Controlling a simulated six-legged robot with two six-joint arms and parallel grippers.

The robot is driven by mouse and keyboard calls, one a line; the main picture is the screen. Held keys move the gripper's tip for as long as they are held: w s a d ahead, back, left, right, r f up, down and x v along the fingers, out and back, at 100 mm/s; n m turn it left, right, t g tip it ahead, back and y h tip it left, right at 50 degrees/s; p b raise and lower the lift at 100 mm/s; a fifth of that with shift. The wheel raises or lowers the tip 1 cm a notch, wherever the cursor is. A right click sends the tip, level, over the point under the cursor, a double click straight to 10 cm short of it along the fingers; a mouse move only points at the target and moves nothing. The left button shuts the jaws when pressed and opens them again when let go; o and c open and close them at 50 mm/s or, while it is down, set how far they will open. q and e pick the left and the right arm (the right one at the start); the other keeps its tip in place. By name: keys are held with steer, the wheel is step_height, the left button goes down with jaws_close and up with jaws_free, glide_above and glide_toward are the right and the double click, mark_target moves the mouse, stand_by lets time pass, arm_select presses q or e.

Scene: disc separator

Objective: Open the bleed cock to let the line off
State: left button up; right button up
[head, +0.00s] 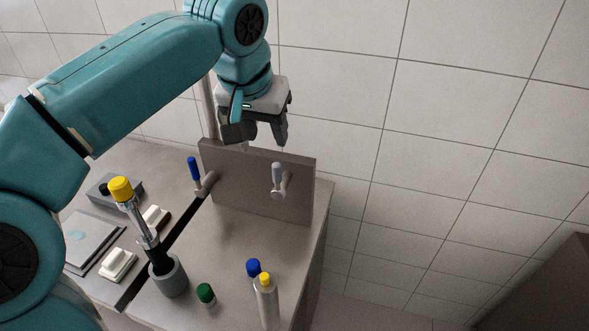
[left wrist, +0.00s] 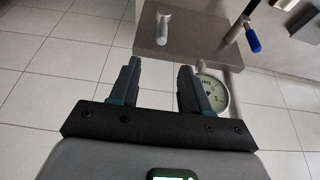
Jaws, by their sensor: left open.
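An upright brown panel (head: 235,160) stands at the back of the bench and carries two levers. One has a blue handle (head: 193,167) at the left; the other has a grey handle (head: 277,176) at the right. Both handles point upward in the head view. The left wrist view also shows the grey handle (left wrist: 163,28) and the blue handle (left wrist: 253,40). I cannot tell which is the bleed cock. My left gripper (head: 256,133) is open and empty above the panel's top edge, apart from both levers. My right gripper is not in view.
A round dial gauge (left wrist: 213,92) shows beyond my right-hand finger in the left wrist view. On the bench are a grey cup (head: 170,281) holding a yellow-topped tool, a green-capped bottle (head: 206,295), a yellow-capped bottle (head: 266,300) and white blocks (head: 118,264).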

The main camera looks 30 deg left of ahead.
mark_target(278, 174)
arm_select(q)
steer(key=b+x, duration=0.1)
steer(key=x, duration=0.6)
steer(key=b+x, duration=0.1)
steer(key=x, duration=0.6)
steer(key=shift+s+a+f, duration=0.1)
steer(key=shift+a+f, duration=0.05)
steer(key=shift+f, duration=0.7)
steer(key=shift+w, duration=0.25)
jaws_close()
